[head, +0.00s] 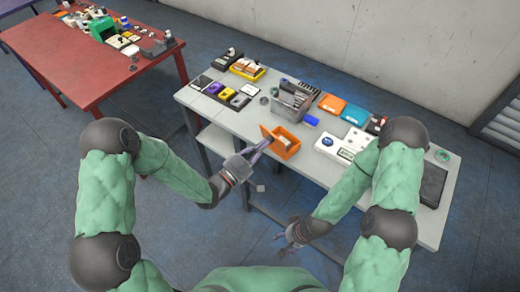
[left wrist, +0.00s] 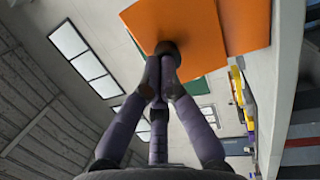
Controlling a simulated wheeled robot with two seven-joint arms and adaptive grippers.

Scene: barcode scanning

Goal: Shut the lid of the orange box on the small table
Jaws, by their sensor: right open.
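The orange box (head: 286,149) stands at the near edge of the small grey table (head: 235,119), with small pale things inside. Its lid (head: 265,132) is open, standing up on the box's left side. My left gripper (head: 265,145) is at the lid's left, outer side. In the left wrist view its fingers (left wrist: 165,72) come together, with the dark tips at the orange panel (left wrist: 240,25), seemingly touching it. My right gripper (head: 289,240) is open and empty, low in front of the table.
A grey bin (head: 290,103) with tools stands behind the box. A blue item (head: 311,121) and a white device (head: 333,147) lie right of it. An orange case (head: 332,104) and a blue case (head: 355,115) lie further back. A red table (head: 100,67) stands at far left.

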